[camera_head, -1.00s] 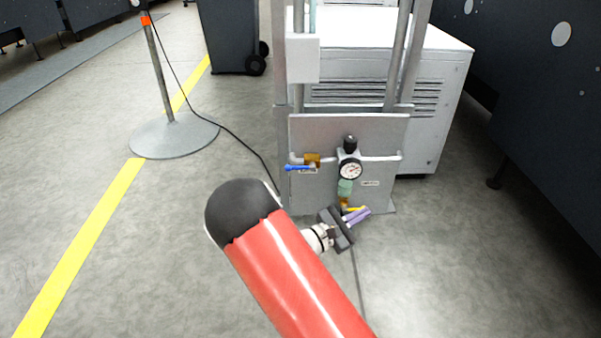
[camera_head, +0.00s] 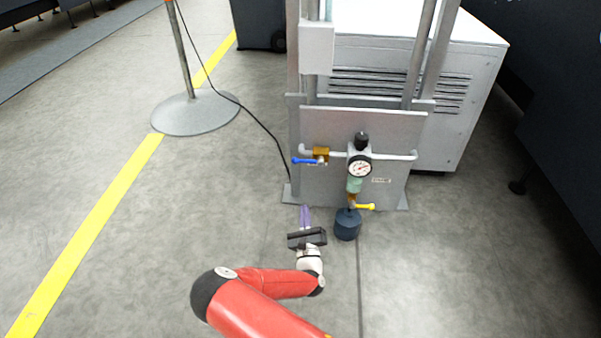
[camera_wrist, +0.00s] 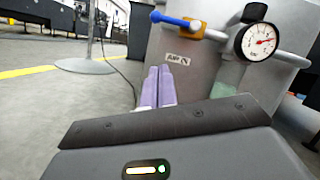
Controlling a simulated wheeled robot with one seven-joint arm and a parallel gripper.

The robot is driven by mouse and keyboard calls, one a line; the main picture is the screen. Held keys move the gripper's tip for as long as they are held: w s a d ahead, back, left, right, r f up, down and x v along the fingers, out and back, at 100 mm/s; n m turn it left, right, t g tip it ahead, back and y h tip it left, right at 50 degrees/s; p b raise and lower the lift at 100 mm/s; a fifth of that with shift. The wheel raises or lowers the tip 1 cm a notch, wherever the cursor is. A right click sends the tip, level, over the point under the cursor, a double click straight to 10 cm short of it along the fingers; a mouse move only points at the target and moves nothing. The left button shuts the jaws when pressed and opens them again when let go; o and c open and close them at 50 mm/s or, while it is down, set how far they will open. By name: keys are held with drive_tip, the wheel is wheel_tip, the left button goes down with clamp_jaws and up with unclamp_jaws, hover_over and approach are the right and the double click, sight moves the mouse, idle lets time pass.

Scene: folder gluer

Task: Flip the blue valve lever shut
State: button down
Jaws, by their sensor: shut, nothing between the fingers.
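The blue valve lever (camera_head: 305,161) sits on a brass valve body (camera_head: 321,154) at the left of the grey panel. It points left, roughly in line with the horizontal pipe. In the wrist view the blue lever (camera_wrist: 170,19) lies up ahead, beside the brass body (camera_wrist: 194,29). My gripper (camera_head: 305,207) has purple fingers, shut and empty. It is below and in front of the lever, apart from it. In the wrist view the gripper fingertips (camera_wrist: 159,72) point up toward the panel, just below the lever.
A pressure gauge (camera_head: 360,168) is right of the valve on the panel (camera_head: 330,185). Below it are a yellow lever (camera_head: 364,206) and a dark pot (camera_head: 347,225). A stand base (camera_head: 195,112) with a trailing cable is at left. The floor in front is clear.

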approach(308, 161)
drive_tip(key=w+a+f, duration=0.2)
drive_tip(key=w+f, duration=0.2)
drive_tip(key=w+r, duration=0.1)
drive_tip(key=a+r, duration=0.1)
drive_tip(key=w+a+r, duration=0.1)
drive_tip(key=shift+w+r+b, duration=0.3)
drive_tip(key=shift+w+r, duration=0.05)
drive_tip(key=shift+r, duration=0.05)
drive_tip(key=shift+r, duration=0.1)
